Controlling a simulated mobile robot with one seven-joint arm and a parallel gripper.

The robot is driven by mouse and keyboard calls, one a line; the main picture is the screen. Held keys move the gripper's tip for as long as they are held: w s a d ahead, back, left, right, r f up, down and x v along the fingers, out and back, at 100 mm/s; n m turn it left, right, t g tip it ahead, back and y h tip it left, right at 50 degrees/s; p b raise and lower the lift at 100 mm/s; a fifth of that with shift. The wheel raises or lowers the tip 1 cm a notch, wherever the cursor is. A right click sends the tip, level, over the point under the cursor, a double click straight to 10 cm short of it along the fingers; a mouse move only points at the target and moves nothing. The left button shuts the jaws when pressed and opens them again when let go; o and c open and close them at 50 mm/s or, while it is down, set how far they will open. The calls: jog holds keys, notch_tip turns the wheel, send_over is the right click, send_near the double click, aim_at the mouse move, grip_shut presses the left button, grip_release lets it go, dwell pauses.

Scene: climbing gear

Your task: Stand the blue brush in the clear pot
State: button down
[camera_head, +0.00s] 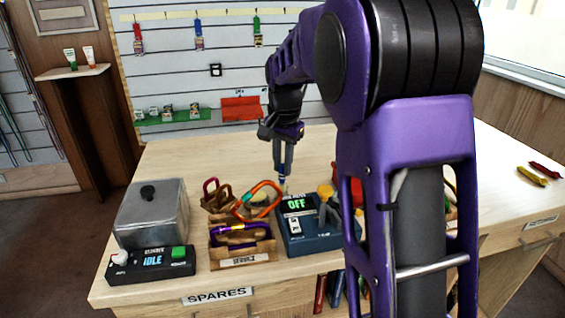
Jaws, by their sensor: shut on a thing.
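My gripper (283,166) points down above the middle of the bench (180,152), beyond the blue box marked OFF. It is shut on a small, slim blue thing, which looks like the blue brush (282,179); only a short part shows below the fingertips. The brush looks about upright. Whether its lower end touches anything is too small to tell. I cannot make out the clear pot; my arm covers much of the right side of the bench.
Close to the gripper are the blue box (304,240), an orange carabiner (262,197) and a wooden tray (262,250) of carabiners. A grey metal box (150,212) and a black IDLE unit (150,265) stand left. The back left of the bench is clear.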

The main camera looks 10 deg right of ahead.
jog(key=shift+f, duration=0.2)
jog(key=shift+f+b, duration=0.5)
jog(key=shift+f, duration=0.2)
jog(key=c, duration=0.7)
grip_release()
jog(key=shift+r, duration=0.1)
jog(key=s+r+p, duration=0.1)
jog(key=r, duration=0.4)
jog(key=r+p, duration=0.1)
jog(key=r, duration=0.5)
jog(key=s+r+p, duration=0.1)
jog(key=r, duration=0.5)
jog(key=shift+s, duration=0.3)
jog(key=shift+a, duration=0.1)
